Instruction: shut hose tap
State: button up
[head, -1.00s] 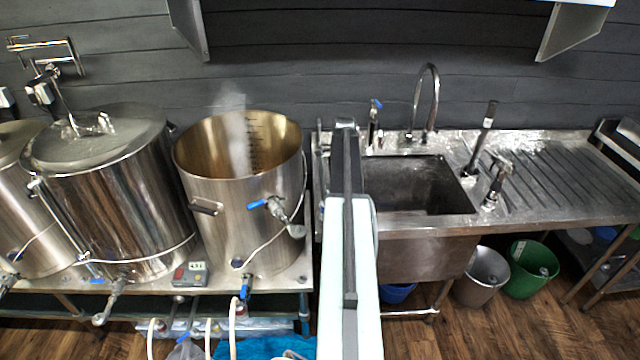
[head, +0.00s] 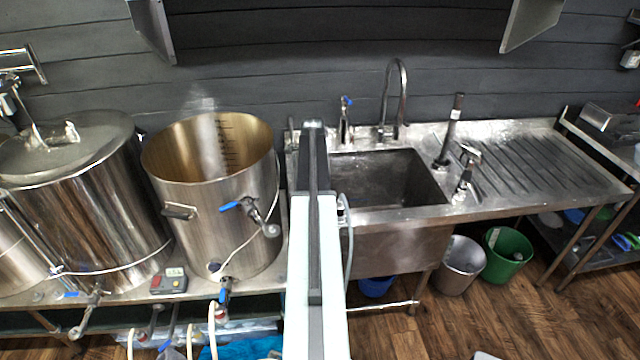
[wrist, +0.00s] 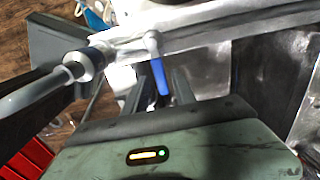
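In the wrist view the hose tap (wrist: 122,48) is a metal tap with a blue lever (wrist: 160,76). A grey hose (wrist: 38,92) runs from its collar to the left. My gripper (wrist: 163,80) has its two dark fingers apart, with the blue lever showing between them. I cannot tell whether either finger touches the lever. In the head view my arm hides the gripper and the tap body. A length of grey hose (head: 347,245) hangs by the sink's front left, just right of my arm.
The steel sink (head: 400,215) with a tall curved faucet (head: 402,90) lies to the right. A steaming open kettle (head: 215,230) stands close on the left. A grey bucket (head: 458,265) and a green bucket (head: 508,257) sit below the drainboard. Wooden floor in front is mostly clear.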

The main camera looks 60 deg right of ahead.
jog(key=shift+s+d, duration=0.15)
jog(key=shift+d, duration=0.05)
jog(key=shift+r, duration=0.1)
notch_tip(320, 180, up, 8)
jog(key=p, duration=0.7)
jog(key=shift+f+p, duration=0.25)
jog(key=shift+p, duration=0.15)
